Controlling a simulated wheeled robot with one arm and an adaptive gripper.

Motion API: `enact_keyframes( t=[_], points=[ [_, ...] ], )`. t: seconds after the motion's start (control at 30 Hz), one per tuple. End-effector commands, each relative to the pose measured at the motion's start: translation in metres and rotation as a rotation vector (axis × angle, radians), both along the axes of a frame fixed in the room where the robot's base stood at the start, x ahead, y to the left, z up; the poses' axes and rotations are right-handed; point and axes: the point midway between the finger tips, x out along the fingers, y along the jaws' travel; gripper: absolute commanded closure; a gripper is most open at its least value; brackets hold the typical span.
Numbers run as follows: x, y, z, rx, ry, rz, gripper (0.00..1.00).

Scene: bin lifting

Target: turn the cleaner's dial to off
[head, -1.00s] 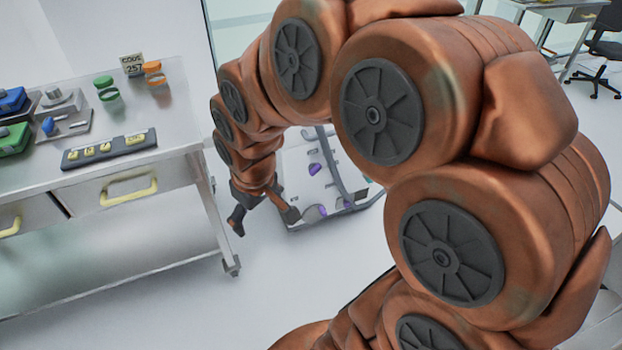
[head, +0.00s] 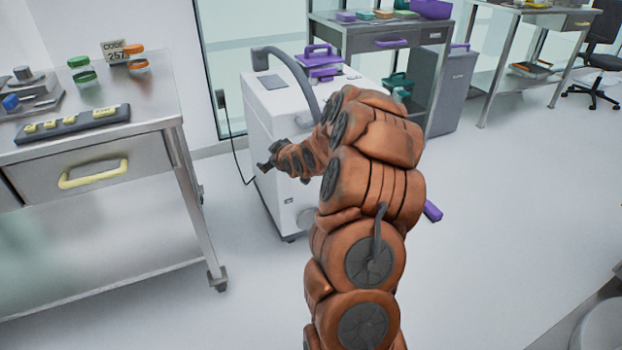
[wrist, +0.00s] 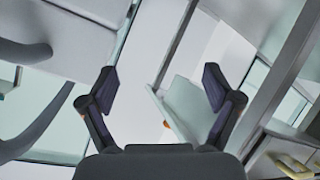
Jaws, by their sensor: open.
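The cleaner (head: 270,110) is a white upright cabinet with a grey hose arched over its top. It stands on the floor between the steel bench and the back table. A dark panel and a purple-handled item (head: 320,62) are on its top. I cannot make out its dial; my arm hides part of the cabinet. My gripper (head: 266,166) is in front of the cabinet's left side in the head view; I cannot tell if it touches. In the wrist view my gripper (wrist: 160,88) has its two fingers spread, with nothing between them.
A steel bench (head: 145,95) with a yellow-handled drawer stands at left, holding jars and a code sign (head: 116,50). A back table (head: 385,38) and a grey bin (head: 452,90) stand behind the cleaner. The floor (head: 500,220) at right is mostly clear.

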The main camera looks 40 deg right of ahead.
Motion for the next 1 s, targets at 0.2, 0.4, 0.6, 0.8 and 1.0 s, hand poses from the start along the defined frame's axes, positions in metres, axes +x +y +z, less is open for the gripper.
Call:
enact_keyframes(
  t=[0.2,0.4,0.6,0.8,1.0],
  points=[
    [-0.004,-0.08,-0.079,-0.11,-0.172,-0.034,0.1],
    [-0.025,-0.134,-0.126,-0.215,-0.304,-0.061,0.1],
    [-0.043,-0.161,-0.149,-0.284,-0.377,-0.076,0.1],
    [-0.044,-0.167,-0.153,-0.301,-0.395,-0.079,0.1],
    [-0.025,-0.173,-0.154,-0.301,-0.394,-0.076,0.1]
  ],
)
